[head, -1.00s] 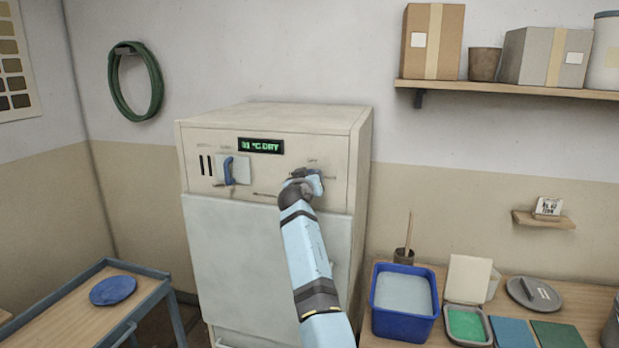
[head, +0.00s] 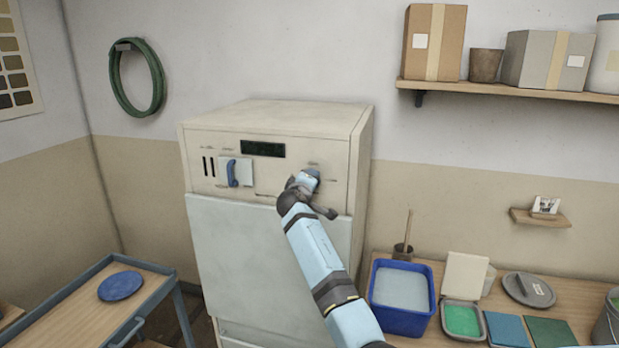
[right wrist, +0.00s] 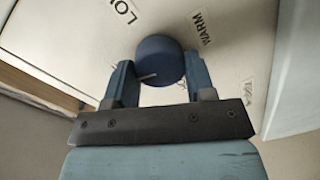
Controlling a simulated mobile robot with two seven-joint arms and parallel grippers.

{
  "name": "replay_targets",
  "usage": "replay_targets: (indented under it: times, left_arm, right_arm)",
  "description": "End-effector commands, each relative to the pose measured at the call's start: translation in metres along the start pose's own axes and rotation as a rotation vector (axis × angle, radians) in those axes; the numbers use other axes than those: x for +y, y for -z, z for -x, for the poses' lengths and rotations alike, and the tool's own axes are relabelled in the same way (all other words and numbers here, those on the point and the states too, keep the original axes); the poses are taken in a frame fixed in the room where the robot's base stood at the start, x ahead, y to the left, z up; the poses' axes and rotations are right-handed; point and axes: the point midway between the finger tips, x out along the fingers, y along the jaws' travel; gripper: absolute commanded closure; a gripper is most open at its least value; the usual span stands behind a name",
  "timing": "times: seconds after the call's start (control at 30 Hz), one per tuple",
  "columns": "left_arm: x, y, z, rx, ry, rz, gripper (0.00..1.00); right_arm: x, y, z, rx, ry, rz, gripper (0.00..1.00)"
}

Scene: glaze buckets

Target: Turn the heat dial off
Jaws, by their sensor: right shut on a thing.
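The cream cabinet (head: 270,235) stands against the back wall, with its display (head: 263,149) dark. The heat dial (right wrist: 160,56) is a round blue knob with a pale pointer line, between printed labels. One label reads WARM, and another begins with LO. My right gripper (right wrist: 161,82) is shut on the dial, one finger on each side. In the head view my right gripper (head: 304,183) is at the right of the cabinet's upper panel and its wrist hides the dial there. My left gripper is not in view.
A blue lever (head: 234,173) on a pale plate sits left on the panel. A cart with a blue plate (head: 121,286) stands at left. A bench at right holds a blue tub (head: 401,298) and trays. A shelf (head: 510,92) hangs above.

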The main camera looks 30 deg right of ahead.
Motion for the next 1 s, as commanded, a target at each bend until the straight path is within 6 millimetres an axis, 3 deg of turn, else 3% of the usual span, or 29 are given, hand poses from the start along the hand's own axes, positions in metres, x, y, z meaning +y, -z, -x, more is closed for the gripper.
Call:
replay_targets:
  times: [0.4, 0.97, 1.0]
  left_arm:
    - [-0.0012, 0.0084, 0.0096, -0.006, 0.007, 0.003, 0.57]
    - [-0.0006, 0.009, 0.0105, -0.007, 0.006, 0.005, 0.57]
    - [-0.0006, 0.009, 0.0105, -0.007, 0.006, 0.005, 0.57]
  right_arm:
    - [0.0016, 0.0004, -0.0007, -0.012, -0.004, 0.199, 0.74]
    - [0.0009, 0.0003, -0.0006, -0.014, -0.005, 0.23, 0.74]
    - [0.001, 0.0003, -0.0006, -0.014, -0.005, 0.23, 0.48]
